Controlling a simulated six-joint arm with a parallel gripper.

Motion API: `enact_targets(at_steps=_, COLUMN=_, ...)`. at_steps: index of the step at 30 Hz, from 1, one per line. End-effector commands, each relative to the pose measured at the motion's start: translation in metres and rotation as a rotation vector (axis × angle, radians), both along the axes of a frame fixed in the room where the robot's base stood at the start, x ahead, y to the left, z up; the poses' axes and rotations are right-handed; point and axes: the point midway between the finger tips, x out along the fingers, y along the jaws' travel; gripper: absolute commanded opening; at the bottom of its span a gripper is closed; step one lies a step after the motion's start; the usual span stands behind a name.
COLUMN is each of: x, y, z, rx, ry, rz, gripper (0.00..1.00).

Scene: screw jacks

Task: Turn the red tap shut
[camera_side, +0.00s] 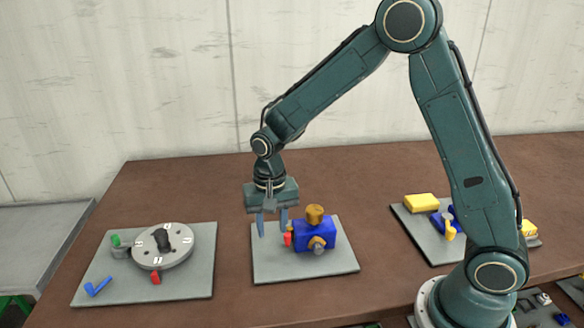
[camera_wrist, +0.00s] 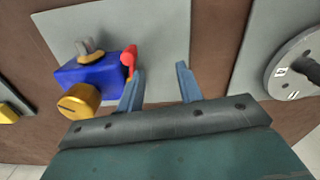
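The red tap (camera_wrist: 129,58) is a small red lever on the side of a blue block (camera_wrist: 92,74). In the wrist view my gripper (camera_wrist: 158,80) is open with nothing between the fingertips; one finger is close beside the red tap. I cannot tell whether they touch.
The block stands on a grey plate (camera_side: 270,268). Left is a plate with a grey dial (camera_side: 162,246), a green knob (camera_side: 115,240) and a blue check-shaped piece (camera_side: 98,287). Right is a plate with yellow blocks (camera_side: 421,203), partly behind my arm. Brown table lies bare between plates.

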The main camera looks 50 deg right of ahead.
Motion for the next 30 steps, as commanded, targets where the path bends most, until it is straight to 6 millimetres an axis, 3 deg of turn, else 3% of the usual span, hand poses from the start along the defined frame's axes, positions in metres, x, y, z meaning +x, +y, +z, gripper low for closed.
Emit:
enact_targets(at_steps=16, x=0.015, y=-0.01, z=0.0, rx=-0.001, ry=0.0, rz=-0.394, gripper=0.36)
enact_targets(at_steps=30, x=0.015, y=-0.01, z=0.068, rx=0.001, ry=-0.004, rz=-0.393, gripper=0.36)
